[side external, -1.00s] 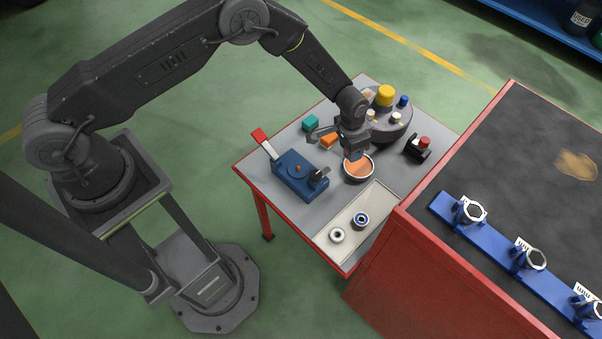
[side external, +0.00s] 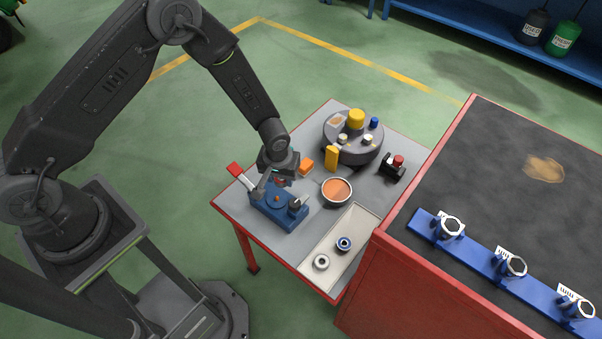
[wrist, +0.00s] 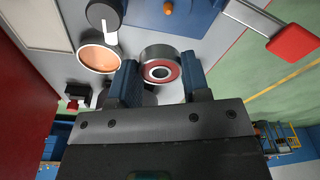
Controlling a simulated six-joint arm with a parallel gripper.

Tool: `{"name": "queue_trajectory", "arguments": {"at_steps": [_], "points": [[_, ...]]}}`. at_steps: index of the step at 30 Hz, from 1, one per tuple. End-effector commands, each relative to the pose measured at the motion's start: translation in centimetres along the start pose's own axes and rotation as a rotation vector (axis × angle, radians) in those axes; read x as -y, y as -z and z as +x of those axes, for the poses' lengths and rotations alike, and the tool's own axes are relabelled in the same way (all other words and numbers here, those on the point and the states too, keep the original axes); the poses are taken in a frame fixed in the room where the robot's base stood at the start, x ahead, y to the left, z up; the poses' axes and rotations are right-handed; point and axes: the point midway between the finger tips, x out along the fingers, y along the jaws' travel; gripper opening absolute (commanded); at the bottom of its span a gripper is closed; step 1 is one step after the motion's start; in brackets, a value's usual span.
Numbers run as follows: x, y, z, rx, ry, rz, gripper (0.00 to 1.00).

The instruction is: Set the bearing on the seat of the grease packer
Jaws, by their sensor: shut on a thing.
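The grease packer is a blue block with a red-handled lever (side external: 264,215) on the grey table. Its small orange centre peg (side external: 277,198) shows on top, with a dark knob at its right end. It also shows at the top of the wrist view (wrist: 185,22). My gripper (side external: 279,176) is above the packer's back part. In the wrist view my gripper (wrist: 160,78) has its blue fingers shut on a bearing with a red seal and steel rim (wrist: 158,55). The bearing is apart from the peg. In the side view the gripper mostly hides the bearing.
A bowl of orange grease (side external: 336,190) stands right of the packer. Orange (side external: 306,165) and yellow (side external: 331,158) blocks stand behind. A round grey stand (side external: 353,150) is at the back. A tray (side external: 325,267) holds two ring-like parts. A taller red bench (side external: 450,285) borders the right.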

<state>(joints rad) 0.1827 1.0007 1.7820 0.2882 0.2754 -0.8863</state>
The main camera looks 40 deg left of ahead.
Motion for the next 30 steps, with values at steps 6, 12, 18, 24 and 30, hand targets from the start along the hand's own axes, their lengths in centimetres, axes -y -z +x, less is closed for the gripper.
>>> {"name": "queue_trajectory", "arguments": {"at_steps": [6, 12, 18, 24, 30], "points": [[1.4, -1.0, -0.4, 0.001, 0.005, -0.110, 0.19], [1.5, -1.1, 0.6, 0.002, 0.005, -0.121, 0.19], [1.4, -1.4, 2.5, 0.003, 0.004, -0.120, 0.19], [1.4, -1.6, 4.2, 0.003, 0.004, -0.119, 0.19], [1.4, -1.7, 5.2, 0.001, 0.004, -0.119, 0.19]]}}
